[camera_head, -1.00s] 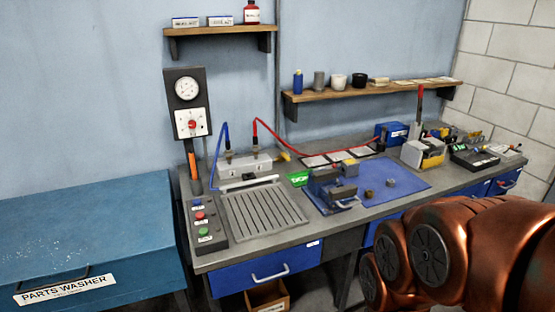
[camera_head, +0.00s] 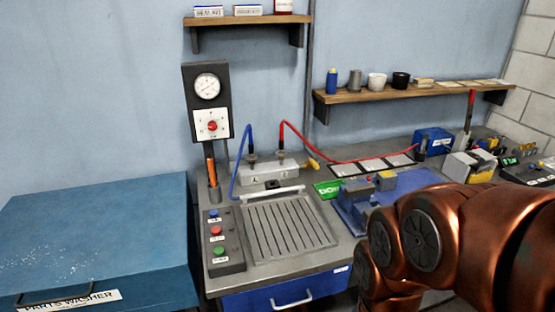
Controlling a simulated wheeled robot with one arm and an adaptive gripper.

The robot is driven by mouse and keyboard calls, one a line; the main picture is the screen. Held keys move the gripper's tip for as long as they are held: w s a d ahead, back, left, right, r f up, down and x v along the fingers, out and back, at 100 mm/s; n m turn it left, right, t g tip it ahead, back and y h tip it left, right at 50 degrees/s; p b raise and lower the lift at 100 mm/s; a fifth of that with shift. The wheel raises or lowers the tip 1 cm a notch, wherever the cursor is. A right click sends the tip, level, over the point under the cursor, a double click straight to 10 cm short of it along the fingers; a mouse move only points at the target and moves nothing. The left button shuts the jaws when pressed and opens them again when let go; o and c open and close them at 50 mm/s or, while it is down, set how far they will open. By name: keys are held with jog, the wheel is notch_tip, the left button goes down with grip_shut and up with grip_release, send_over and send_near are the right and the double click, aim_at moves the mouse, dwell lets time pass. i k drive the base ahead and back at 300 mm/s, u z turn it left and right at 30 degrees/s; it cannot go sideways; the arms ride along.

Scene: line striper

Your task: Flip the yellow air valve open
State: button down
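The yellow air valve (camera_head: 315,163) shows as a small yellow lever at the right end of a grey manifold block (camera_head: 268,174) at the back of the bench. The lever slants up and to the left from the block's end. A blue hose (camera_head: 238,163) and a red hose (camera_head: 330,151) run from fittings on the block. My copper-coloured arm fills the lower right, in front of the bench. My gripper is outside the picture.
A grooved drain tray (camera_head: 290,228) and a button panel (camera_head: 221,240) lie before the block. A shelf (camera_head: 410,92) hangs above. The blue parts washer (camera_head: 95,235) is at left.

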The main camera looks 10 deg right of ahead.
aim_at(312, 161)
jog(key=u, duration=0.65)
jog(key=i, duration=0.9)
jog(key=u, duration=0.2)
